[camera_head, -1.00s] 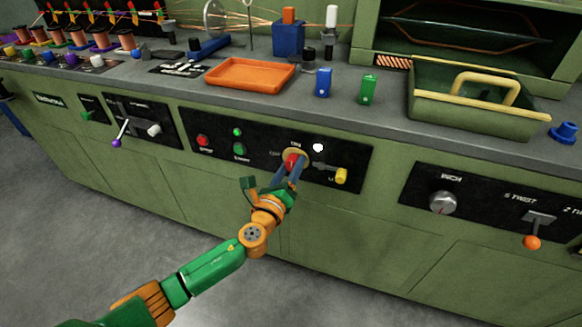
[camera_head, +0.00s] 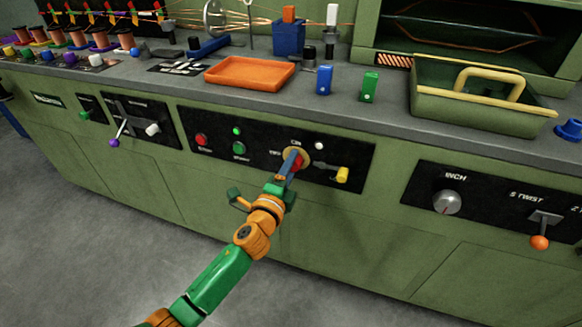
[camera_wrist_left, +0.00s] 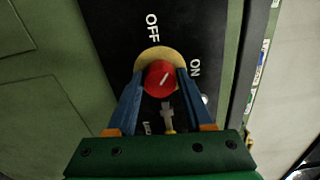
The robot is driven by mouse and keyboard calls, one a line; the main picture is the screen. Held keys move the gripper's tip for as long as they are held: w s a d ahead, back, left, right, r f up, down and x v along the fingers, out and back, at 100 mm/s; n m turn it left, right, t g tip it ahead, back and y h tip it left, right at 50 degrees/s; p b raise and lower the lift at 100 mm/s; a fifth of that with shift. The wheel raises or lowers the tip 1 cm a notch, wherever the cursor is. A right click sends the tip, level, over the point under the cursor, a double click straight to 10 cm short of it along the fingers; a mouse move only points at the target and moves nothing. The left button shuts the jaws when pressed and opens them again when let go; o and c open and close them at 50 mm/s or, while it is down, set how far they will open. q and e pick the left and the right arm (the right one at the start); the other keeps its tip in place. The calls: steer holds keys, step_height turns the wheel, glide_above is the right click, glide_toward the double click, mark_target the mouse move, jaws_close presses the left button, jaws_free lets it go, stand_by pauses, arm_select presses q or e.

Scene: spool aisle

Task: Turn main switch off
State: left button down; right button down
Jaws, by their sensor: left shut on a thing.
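The main switch is a red knob (camera_head: 298,162) on a yellow disc, set in a black panel on the front of the green bench. It also shows in the left wrist view (camera_wrist_left: 158,79), with OFF printed above it and ON to its right. Its white mark slants up and to the right, between the two words. My left gripper (camera_head: 292,165) is shut on the knob, with one blue finger on each side of it in the left wrist view (camera_wrist_left: 159,84). My right gripper is not in view.
Left of the knob are a red button (camera_head: 201,140), a green button (camera_head: 239,149) and a small green lamp (camera_head: 237,131). A white lamp (camera_head: 319,146) and a yellow-ended key-like part (camera_head: 341,174) are to its right. The floor in front is clear.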

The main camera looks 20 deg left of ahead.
arm_select(q)
steer(key=n, duration=0.7)
steer(key=shift+f+p, duration=0.1)
steer(key=shift+p, duration=0.2)
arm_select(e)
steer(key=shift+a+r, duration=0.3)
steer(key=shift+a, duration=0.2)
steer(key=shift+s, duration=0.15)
arm_select(q)
steer(key=shift+n, duration=0.3)
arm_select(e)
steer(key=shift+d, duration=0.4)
arm_select(q)
steer(key=shift+c, duration=1.4)
jaws_free()
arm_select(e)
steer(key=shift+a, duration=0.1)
